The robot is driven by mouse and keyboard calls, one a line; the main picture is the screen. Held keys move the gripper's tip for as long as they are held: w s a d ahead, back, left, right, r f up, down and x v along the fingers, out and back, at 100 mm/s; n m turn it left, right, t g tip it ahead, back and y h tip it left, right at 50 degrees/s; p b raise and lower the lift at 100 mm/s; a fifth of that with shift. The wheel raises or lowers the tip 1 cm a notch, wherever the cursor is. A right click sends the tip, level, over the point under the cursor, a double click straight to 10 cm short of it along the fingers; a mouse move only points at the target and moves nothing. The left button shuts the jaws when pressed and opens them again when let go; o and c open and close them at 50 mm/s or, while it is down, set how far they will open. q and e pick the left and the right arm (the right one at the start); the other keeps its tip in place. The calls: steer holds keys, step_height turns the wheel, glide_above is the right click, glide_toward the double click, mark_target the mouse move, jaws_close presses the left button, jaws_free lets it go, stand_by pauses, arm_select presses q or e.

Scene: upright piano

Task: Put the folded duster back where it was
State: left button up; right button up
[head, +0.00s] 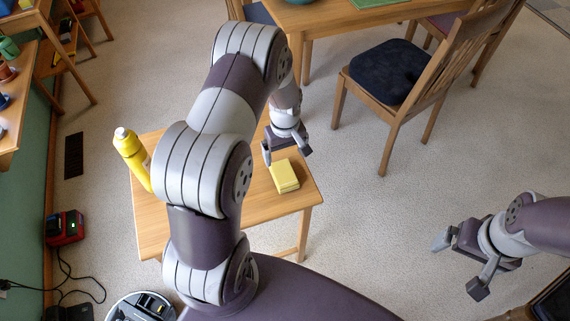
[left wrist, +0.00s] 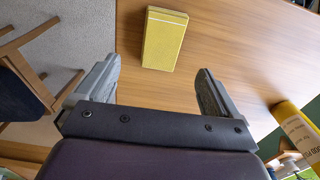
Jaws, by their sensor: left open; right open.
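The folded duster (head: 284,176) is a small yellow block lying on the wooden side table (head: 290,203), near the table's right edge. In the left wrist view the duster (left wrist: 165,38) lies just beyond the fingertips, roughly centred between them. My left gripper (head: 287,157) is open and empty, close to the duster on its far side. Its two fingers also show in the left wrist view (left wrist: 157,80), apart with nothing between them. My right gripper (head: 458,265) is open and empty over the floor at the right, away from the table.
A yellow bottle (head: 131,156) stands at the side table's left edge, partly behind my left arm. A chair with a dark cushion (head: 388,72) stands at a larger table (head: 335,14). A red device (head: 66,227) is by the left wall. Open carpet lies between.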

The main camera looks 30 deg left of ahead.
arm_select(q)
steer(key=s+d+r+m, duration=0.4)
steer(key=s+r+m, duration=0.1)
steer(key=s+r, duration=0.1)
steer(key=s+d+r+m+t, duration=0.1)
steer(key=s+d+r+m, duration=0.3)
steer(key=s+r, duration=0.3)
step_height(320, 180, up, 2)
steer(key=shift+s+r+m, duration=0.1)
steer(key=shift+s+m, duration=0.15)
steer(key=shift+m, duration=0.35)
steer(key=shift+s+d, duration=0.1)
steer(key=shift+d, duration=0.05)
